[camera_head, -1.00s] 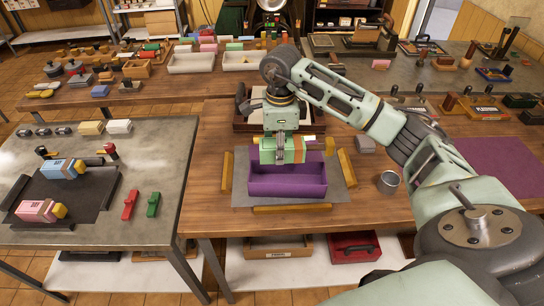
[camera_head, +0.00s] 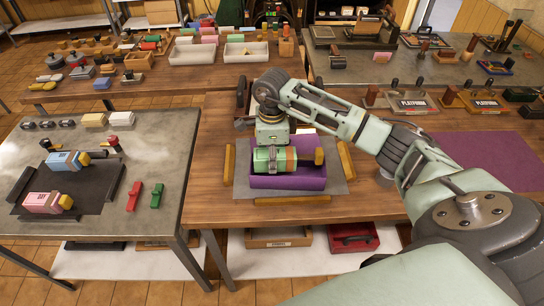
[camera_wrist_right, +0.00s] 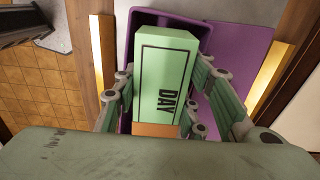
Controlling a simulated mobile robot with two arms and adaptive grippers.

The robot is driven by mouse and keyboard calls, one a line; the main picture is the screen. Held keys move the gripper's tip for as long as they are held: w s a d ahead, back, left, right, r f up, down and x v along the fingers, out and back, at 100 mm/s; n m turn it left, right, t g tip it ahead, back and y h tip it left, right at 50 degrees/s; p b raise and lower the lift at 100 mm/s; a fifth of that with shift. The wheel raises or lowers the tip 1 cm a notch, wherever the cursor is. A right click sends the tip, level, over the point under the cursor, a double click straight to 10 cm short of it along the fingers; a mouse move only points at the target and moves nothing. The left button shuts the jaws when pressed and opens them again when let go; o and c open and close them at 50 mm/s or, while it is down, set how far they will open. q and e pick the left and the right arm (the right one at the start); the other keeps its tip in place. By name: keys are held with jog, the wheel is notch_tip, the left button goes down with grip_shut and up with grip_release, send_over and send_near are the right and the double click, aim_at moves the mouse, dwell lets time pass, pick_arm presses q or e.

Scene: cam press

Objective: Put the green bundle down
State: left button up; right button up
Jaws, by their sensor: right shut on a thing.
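My left gripper is not in view.
Yellow bars flank the tray at left (camera_head: 229,163), right (camera_head: 346,161) and front (camera_head: 292,201), around a grey mat (camera_head: 243,186). A blue bundle (camera_head: 63,161) and a pink bundle (camera_head: 42,202) lie on the left table. A metal cup (camera_head: 386,178) stands right, partly hidden.

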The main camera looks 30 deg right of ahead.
jog(key=shift+f+b, duration=0.3)
jog(key=shift+f, duration=0.05)
jog(key=o, duration=1.1)
jog(key=shift+o, duration=1.3)
jog(key=shift+s, duration=0.1)
jog(key=shift+r, duration=0.1)
